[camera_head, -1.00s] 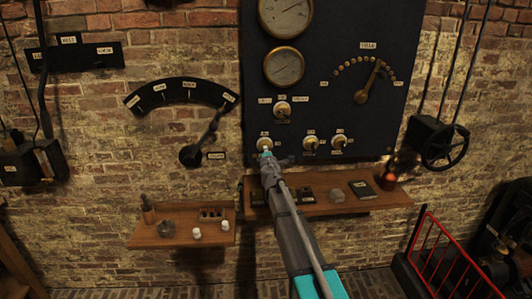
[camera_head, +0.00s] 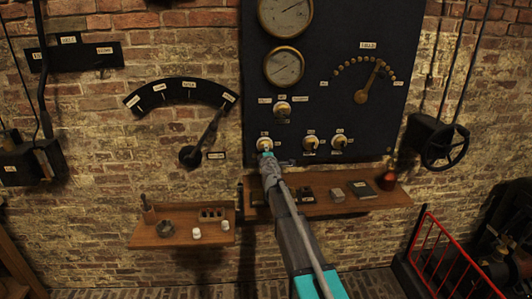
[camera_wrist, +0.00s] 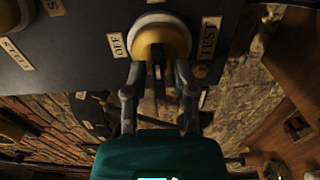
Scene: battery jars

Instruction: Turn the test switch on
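The test switch is a round brass knob on a pale base at the lower left of the dark panel (camera_head: 225,95); it shows in the head view (camera_head: 264,143). In the wrist view the switch (camera_wrist: 163,38) is close, with an OFF label on its left and a TEST label on its right. A thin dark lever sticks out from it. My gripper (camera_wrist: 158,78) is open, one finger on each side of the lever, with a gap on both sides. In the head view my gripper (camera_head: 267,154) is just below the knob. I cannot tell which setting the lever points to.
Similar switches (camera_head: 310,143) stand to the right and one (camera_head: 282,108) above. A wooden shelf (camera_head: 340,208) with small items, including a red flask (camera_head: 388,181), is below the panel. A big lever (camera_head: 205,140) is at left, a handwheel (camera_head: 444,146) at right.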

